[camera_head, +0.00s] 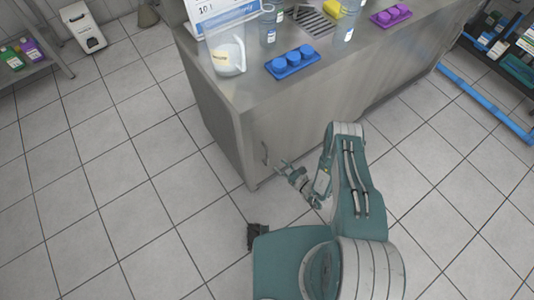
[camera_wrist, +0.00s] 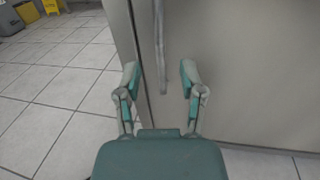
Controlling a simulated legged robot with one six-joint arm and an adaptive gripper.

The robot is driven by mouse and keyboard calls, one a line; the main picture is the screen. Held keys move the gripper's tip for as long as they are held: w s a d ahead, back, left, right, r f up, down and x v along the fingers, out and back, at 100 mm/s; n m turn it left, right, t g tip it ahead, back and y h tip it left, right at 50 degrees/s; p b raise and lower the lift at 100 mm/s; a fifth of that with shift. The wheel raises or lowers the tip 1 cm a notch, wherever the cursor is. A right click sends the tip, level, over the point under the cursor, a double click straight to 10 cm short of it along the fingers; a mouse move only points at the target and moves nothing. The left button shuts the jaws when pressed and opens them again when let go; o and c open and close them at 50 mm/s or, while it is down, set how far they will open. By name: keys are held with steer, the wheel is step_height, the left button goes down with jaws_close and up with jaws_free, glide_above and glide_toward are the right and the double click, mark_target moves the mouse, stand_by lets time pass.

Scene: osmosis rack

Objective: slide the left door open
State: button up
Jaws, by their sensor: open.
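The left door (camera_head: 224,128) is a grey metal panel at the left end of the steel cabinet's front, and it looks shut. Its vertical bar handle (camera_head: 265,153) shows near the panel's lower part. In the wrist view the handle (camera_wrist: 160,45) hangs in the upper middle, its lower end between the fingertips in the picture. My gripper (camera_head: 281,166) is open beside the handle. In the wrist view my gripper (camera_wrist: 160,80) has one finger on each side of the handle, with gaps on both sides. I cannot tell whether it touches.
On the steel counter (camera_head: 255,88) stand a white jug (camera_head: 228,57), a blue block rack (camera_head: 292,64), bottles and a purple rack (camera_head: 390,16). A blue-edged shelf (camera_head: 487,103) stands at the right.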

mark_target(267, 154)
steer(key=x, duration=0.8)
jaws_close()
